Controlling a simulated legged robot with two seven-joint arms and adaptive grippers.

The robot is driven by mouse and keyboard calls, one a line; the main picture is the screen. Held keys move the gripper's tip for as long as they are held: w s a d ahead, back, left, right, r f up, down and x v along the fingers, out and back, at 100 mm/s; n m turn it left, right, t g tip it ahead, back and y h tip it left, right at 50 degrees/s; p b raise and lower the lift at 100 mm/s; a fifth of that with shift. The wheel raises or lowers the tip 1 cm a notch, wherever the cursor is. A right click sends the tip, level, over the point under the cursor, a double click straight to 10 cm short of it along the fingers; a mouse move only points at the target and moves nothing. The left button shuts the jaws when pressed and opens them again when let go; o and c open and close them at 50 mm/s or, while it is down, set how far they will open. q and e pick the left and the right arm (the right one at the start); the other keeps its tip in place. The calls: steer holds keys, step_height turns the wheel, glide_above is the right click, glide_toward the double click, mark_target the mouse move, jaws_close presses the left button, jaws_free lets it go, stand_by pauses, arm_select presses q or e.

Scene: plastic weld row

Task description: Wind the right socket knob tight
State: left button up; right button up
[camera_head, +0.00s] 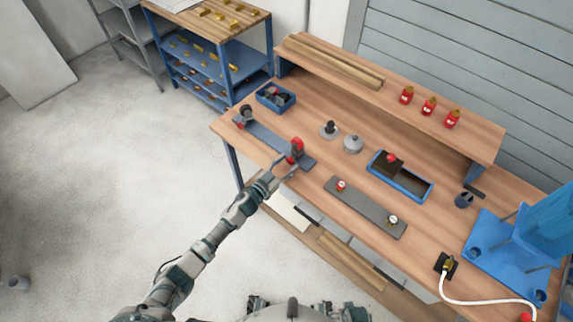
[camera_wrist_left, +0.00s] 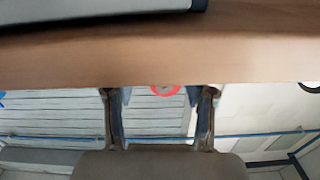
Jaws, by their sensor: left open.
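A dark grey bar (camera_head: 268,137) lies at the left end of the wooden bench. A red upright part with a red round knob (camera_head: 292,159) sits at its right end. A dark round part (camera_head: 246,112) with some red beside it sits at its left end. My left gripper (camera_head: 284,172) is open at the bench's front edge, close to the red knob; I cannot tell whether it touches. In the left wrist view, the open fingers (camera_wrist_left: 160,105) stand either side of a red ring (camera_wrist_left: 165,91), which is partly cut off by a brown surface. My right gripper is not in view.
Behind are a grey dome (camera_head: 353,144), a blue-rimmed tray (camera_head: 424,190) and a blue bin (camera_head: 275,97). A blue machine (camera_head: 545,235) and white cable (camera_head: 485,301) occupy the right end.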

arm_select(q)
steer(key=shift+a, duration=0.2)
jaws_close()
steer(key=shift+d, duration=0.1)
steer(key=m, duration=0.2)
steer(key=shift+m, duration=0.4)
steer(key=shift+m+p, duration=0.35)
steer(key=shift+m, duration=1.55)
